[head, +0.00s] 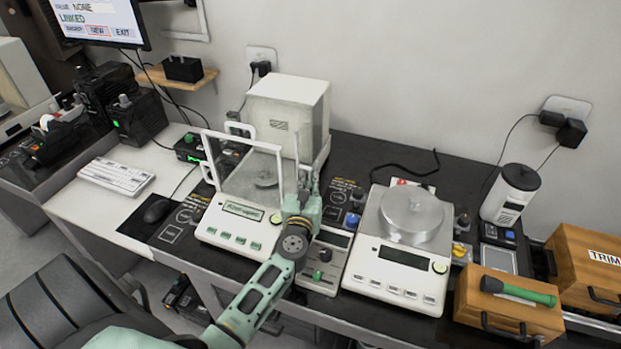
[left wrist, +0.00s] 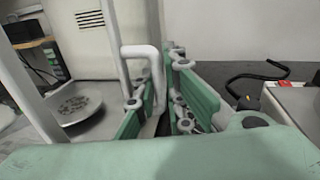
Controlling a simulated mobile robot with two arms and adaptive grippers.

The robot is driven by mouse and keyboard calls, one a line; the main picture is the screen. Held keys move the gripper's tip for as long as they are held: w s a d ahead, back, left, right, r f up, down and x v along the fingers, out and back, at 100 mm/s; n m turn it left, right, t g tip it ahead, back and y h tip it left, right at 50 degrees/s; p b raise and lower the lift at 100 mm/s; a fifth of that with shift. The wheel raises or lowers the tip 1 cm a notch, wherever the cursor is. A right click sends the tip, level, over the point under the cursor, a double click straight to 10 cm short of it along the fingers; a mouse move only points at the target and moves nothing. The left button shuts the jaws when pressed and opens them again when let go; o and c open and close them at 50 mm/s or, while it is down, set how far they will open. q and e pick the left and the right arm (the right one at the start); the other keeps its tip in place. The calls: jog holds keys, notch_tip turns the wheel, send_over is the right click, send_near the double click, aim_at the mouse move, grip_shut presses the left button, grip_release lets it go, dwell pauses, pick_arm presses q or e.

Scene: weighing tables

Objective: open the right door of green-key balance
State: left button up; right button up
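The green-key balance (head: 228,232) stands on the dark bench, with a row of green keys on its front. Its clear draft shield has white frames (head: 243,140) around a round weighing pan (head: 266,179); the pan also shows in the left wrist view (left wrist: 78,101). A white loop handle (left wrist: 141,51) at the right side of the shield reaches between the green fingers of my left gripper (left wrist: 161,82). The fingers are close together and look shut on it; their lower contact is hidden. In the head view my left gripper (head: 311,190) is at the balance's right side. My right gripper is not in view.
A second balance with a silver pan (head: 411,214) stands to the right, with a small control box (head: 324,270) between. A white housing (head: 288,107) stands behind the shield. Wooden boxes (head: 512,303) are at the right, a keyboard (head: 117,176) and mouse at the left.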

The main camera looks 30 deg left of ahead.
pick_arm(q)
grip_shut()
jog(key=b, duration=0.3)
send_near(317, 144)
jog(key=w, duration=0.4)
jog(key=shift+w+d+f, duration=0.15)
jog(key=shift+d, duration=0.1)
jog(key=shift+c, duration=0.2)
grip_release()
jog(key=o, duration=0.4)
jog(key=shift+d, duration=0.1)
jog(key=shift+c, duration=0.2)
